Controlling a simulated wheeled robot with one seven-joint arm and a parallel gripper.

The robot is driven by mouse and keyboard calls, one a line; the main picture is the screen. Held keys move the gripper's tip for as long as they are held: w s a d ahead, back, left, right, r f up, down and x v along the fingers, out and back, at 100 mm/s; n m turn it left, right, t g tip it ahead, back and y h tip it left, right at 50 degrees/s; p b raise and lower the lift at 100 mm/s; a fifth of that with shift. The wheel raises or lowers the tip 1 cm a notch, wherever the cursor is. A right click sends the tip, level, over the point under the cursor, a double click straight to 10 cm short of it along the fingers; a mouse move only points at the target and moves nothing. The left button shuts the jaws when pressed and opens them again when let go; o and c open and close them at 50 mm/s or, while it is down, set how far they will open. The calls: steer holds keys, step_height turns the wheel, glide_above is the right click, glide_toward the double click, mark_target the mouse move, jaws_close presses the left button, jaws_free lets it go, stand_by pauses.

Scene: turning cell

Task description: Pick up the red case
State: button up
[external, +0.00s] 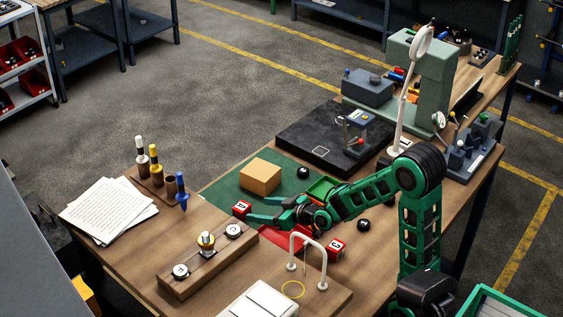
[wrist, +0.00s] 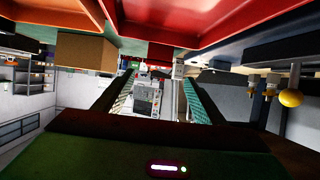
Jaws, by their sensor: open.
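My gripper (external: 258,209) is low over the table in the external view, its two green fingers apart with nothing seen between them. A flat red thing, which may be the red case (external: 288,238), lies beside and partly under my gripper; my arm hides part of it. A small red block with a white mark (external: 241,209) sits just off the fingertips. A similar red block (external: 336,247) lies right of the flat red thing. In the wrist view, large red surfaces (wrist: 200,18) fill the top edge, very close, above the spread fingers (wrist: 150,98); their full shape is cut off.
A tan box (external: 260,177) stands on a green mat (external: 222,188) behind my gripper. A wooden gauge block (external: 208,262) and a white arch (external: 309,242) stand in front. Tool holders (external: 160,182) and papers (external: 108,209) are left; a black plate (external: 300,135) lies behind.

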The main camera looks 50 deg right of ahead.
mark_target(240, 208)
steer(key=shift+w+f, duration=0.15)
steer(key=shift+f, duration=0.2)
steer(key=shift+x, duration=5.2)
steer(key=shift+d+f, duration=0.1)
steer(key=shift+d, duration=0.05)
steer(key=c, duration=1.2)
